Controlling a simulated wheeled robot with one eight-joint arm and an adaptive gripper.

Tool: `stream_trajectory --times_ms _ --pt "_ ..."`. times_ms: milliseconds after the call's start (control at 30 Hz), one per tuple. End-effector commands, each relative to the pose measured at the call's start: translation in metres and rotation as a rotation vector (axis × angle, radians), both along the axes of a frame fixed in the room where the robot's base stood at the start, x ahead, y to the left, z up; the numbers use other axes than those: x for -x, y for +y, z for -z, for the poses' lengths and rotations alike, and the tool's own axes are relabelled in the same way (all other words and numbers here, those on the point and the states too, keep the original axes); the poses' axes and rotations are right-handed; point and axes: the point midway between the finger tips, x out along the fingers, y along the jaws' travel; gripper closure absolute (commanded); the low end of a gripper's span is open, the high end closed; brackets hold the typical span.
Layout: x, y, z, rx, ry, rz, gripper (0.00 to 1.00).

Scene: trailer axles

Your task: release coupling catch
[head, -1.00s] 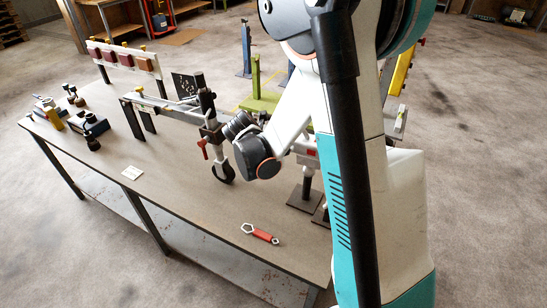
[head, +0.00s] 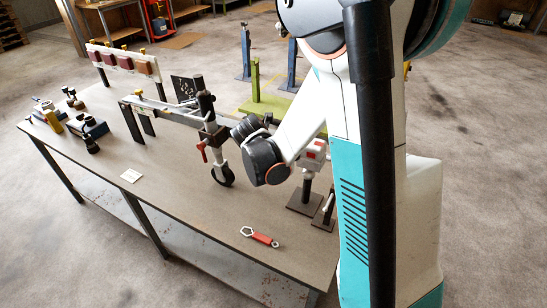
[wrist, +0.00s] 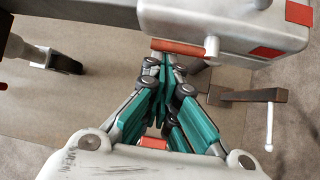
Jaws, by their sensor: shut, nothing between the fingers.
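The coupling, a pale grey block with red patches, stands on a post right of my wrist in the head view (head: 314,152). In the wrist view its grey body (wrist: 225,22) fills the upper right. A copper-red bar (wrist: 178,47) with a pale round end runs along its lower edge; it may be the catch. My gripper (wrist: 165,64) is shut and empty, its teal fingers meeting just below that bar in the picture. I cannot tell whether they touch it. In the head view my wrist hides the fingertips.
A jockey wheel (head: 222,176) with a red handle stands left of my wrist on the bench (head: 180,200). A red-handled wrench (head: 262,239) lies near the front. A dark post with a pale crossbar (wrist: 268,115) is right of my fingers. The bench's front middle is mostly clear.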

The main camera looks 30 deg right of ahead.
Motion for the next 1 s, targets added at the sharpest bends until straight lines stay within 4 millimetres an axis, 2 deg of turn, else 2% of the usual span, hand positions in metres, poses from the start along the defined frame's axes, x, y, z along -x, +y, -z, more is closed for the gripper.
stream_trajectory --times_ms 467,1000 --pt "0.002 -0.001 -0.006 -0.086 -0.128 0.003 1.00" --pt "0.005 -0.004 -0.021 -0.315 -0.475 0.004 1.00"
